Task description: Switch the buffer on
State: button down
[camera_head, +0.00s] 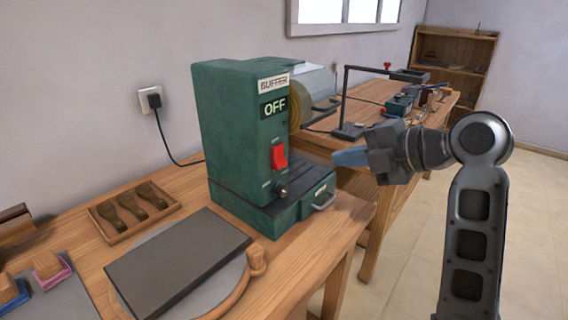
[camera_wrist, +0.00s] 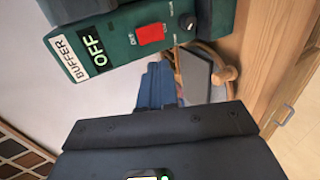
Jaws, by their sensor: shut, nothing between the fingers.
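The green buffer (camera_head: 235,130) stands on the wooden bench, with a label reading BUFFER and a sign (camera_head: 274,106) reading OFF. Its red rocker switch (camera_head: 279,157) is on the front face, above a small dark knob (camera_head: 281,190). In the wrist view the red switch (camera_wrist: 151,34) and OFF sign (camera_wrist: 89,46) show near the top, beyond my fingers. My gripper (camera_head: 337,158) is shut and empty, its blue fingers pointing left, to the right of the switch and apart from it in the head view. The blue fingers (camera_wrist: 158,85) also show in the wrist view.
A drawer handle (camera_head: 323,200) sticks out at the buffer's base. A second bench (camera_head: 385,195) with tools stands behind my gripper.

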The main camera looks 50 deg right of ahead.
aim_at(282, 165)
jog(key=p+x, duration=0.1)
jog(key=x, duration=1.2)
jog(key=shift+w+f+p, duration=0.2)
jog(key=shift+w+p, duration=0.1)
jog(key=shift+p, duration=0.1)
jog(key=shift+w+f, duration=0.1)
